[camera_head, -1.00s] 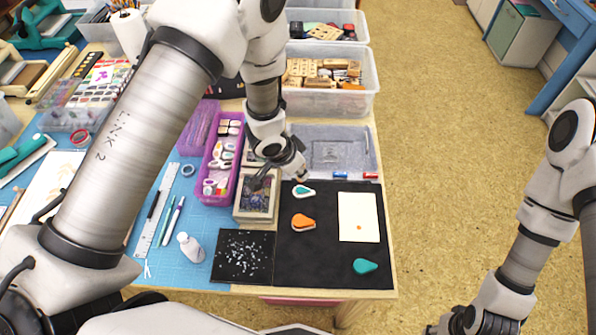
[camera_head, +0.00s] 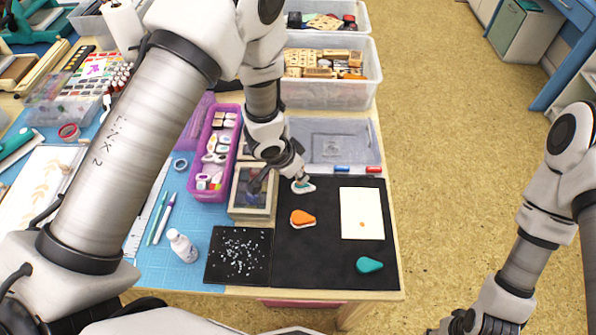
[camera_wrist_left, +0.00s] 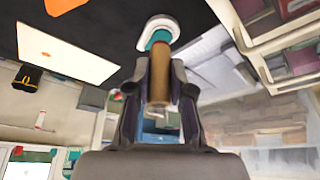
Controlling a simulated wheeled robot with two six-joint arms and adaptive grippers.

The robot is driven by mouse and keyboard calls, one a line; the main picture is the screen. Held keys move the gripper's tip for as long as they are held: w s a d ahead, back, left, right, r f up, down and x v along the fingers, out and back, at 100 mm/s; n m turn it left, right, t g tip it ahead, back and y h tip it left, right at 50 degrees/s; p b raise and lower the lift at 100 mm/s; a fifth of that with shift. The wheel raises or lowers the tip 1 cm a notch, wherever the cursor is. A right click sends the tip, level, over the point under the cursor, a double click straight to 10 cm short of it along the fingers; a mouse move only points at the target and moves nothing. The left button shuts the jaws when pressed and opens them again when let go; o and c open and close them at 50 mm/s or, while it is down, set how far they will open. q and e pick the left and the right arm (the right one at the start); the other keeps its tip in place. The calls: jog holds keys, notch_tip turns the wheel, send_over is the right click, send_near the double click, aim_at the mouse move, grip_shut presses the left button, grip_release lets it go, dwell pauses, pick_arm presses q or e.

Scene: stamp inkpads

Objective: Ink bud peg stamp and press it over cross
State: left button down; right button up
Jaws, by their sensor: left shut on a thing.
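My left gripper (camera_head: 298,178) is shut on a wooden peg stamp (camera_wrist_left: 159,78), held between its two fingers in the left wrist view. The peg's far end is at a teal inkpad in a white shell (camera_wrist_left: 158,30); I cannot tell whether they touch. In the head view the gripper partly covers this white-edged pad (camera_head: 304,188), and the peg is hidden. A white card (camera_head: 362,204) with a small orange mark (camera_head: 362,224) lies to the right; its shape is too small to tell. My right gripper (camera_head: 462,322) is low at the bottom edge, away from the table.
An orange inkpad (camera_head: 302,218) and a teal one (camera_head: 370,265) lie on the black mat (camera_head: 325,260). A wooden box (camera_head: 252,212) and purple tray (camera_head: 208,192) stand to the left. Clear plastic bins (camera_head: 330,97) stand behind.

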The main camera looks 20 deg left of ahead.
pick_arm(q)
jog(key=shift+f+b, duration=0.35)
jog(key=shift+f, duration=0.15)
dwell(0.4)
jog(key=shift+f, duration=0.1)
dwell(1.2)
jog(key=shift+r+p, duration=0.65)
jog(key=shift+p, duration=0.3)
notch_tip(320, 180, up, 6)
jog(key=p, duration=0.5)
jog(key=shift+f+p, duration=0.2)
jog(key=shift+p, duration=0.2)
jog(key=shift+f, duration=0.1)
